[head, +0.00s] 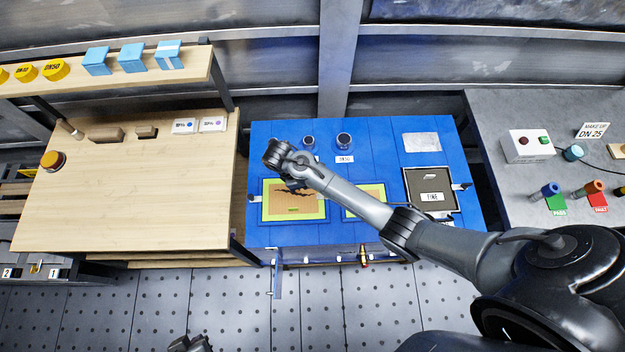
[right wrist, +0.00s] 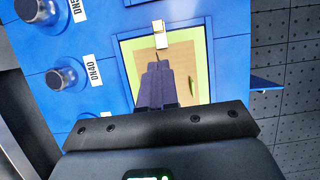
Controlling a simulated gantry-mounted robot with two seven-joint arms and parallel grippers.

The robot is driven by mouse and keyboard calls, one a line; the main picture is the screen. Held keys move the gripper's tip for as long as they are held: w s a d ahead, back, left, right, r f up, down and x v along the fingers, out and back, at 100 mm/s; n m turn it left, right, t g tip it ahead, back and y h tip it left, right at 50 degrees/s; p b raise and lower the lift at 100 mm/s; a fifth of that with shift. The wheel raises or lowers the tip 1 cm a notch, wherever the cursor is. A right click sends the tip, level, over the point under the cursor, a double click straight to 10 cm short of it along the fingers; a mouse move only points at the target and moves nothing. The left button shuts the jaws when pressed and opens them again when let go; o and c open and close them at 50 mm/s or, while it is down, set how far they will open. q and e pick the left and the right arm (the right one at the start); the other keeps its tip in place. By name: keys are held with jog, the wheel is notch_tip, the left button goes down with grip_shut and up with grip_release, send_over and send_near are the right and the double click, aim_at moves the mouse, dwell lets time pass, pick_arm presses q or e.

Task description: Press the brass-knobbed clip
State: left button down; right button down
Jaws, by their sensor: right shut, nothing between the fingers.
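A small pale clip (right wrist: 160,32) sits on the edge of a yellow-green framed panel (right wrist: 136,52) in the right wrist view. In the head view this clip (head: 255,199) is at the left edge of the left framed panel (head: 292,216); a brass colour on its knob is too small to make out. My right gripper (right wrist: 158,72) is shut and empty over the panel, its fingers pointing towards the clip, apparently apart from it. In the head view my right arm hides part of both panels. A dark part of my left gripper (head: 190,343) shows at the bottom edge.
The blue bench (head: 378,140) carries dark round knobs and a dark tray labelled FINE (head: 432,181), with another clip (head: 461,187) beside it. A wooden table (head: 120,205) stands left, and a grey bench (head: 490,135) with a button box stands right.

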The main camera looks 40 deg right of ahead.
jog(key=shift+v, duration=1.05)
jog(key=shift+s, duration=0.1)
